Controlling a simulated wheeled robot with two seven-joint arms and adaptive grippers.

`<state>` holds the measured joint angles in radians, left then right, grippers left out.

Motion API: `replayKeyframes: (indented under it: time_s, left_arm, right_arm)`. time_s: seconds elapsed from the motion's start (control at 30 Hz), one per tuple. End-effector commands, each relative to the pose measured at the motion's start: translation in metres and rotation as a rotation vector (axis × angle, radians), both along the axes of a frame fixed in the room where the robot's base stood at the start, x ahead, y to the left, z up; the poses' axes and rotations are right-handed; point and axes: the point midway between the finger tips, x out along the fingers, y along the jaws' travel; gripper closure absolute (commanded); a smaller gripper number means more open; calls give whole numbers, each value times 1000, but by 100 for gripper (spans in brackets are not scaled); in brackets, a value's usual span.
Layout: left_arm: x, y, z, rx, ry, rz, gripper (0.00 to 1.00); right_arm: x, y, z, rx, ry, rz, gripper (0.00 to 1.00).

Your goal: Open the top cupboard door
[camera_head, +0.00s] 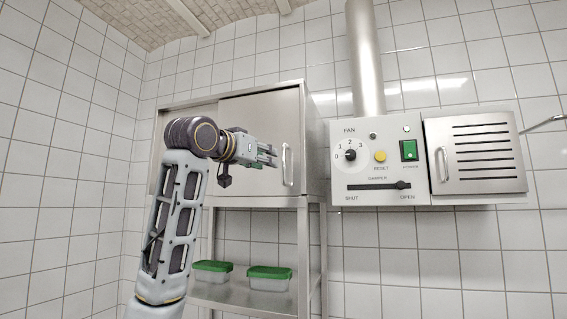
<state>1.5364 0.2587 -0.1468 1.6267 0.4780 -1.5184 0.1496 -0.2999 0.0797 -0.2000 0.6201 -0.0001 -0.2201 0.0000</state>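The metal top cupboard (312,150) is on the tiled wall in the middle of the head view. Its front door (262,112) looks closed and has a vertical bar handle (288,164) near its right edge. My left gripper (272,157) is in front of the door, just left of the handle, with its fingers pointing right toward it. I cannot tell whether the fingers touch the handle or how far they are apart. My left arm hides part of the cupboard's left side. My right gripper is not in view.
A fan control panel (364,187) and a vented metal box (477,155) with its own handle are on the wall to the right. A pipe (365,60) rises above the panel. Two green-lidded containers (212,267) (269,272) stand on the shelf (240,297) below.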

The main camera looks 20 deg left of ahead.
Motion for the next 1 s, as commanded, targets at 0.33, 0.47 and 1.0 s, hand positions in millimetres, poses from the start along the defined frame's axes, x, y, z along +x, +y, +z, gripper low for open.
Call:
replayKeyframes:
  time_s: [0.33, 0.47, 1.0]
  left_arm:
    - [45, -11, 2, -1, 3, -1, 66]
    - [60, -14, 2, 0, 4, 0, 66]
    - [102, -24, 1, -1, 1, -1, 66]
  right_arm:
    - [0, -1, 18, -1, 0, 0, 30]
    - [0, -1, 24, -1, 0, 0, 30]
    - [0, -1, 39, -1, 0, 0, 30]
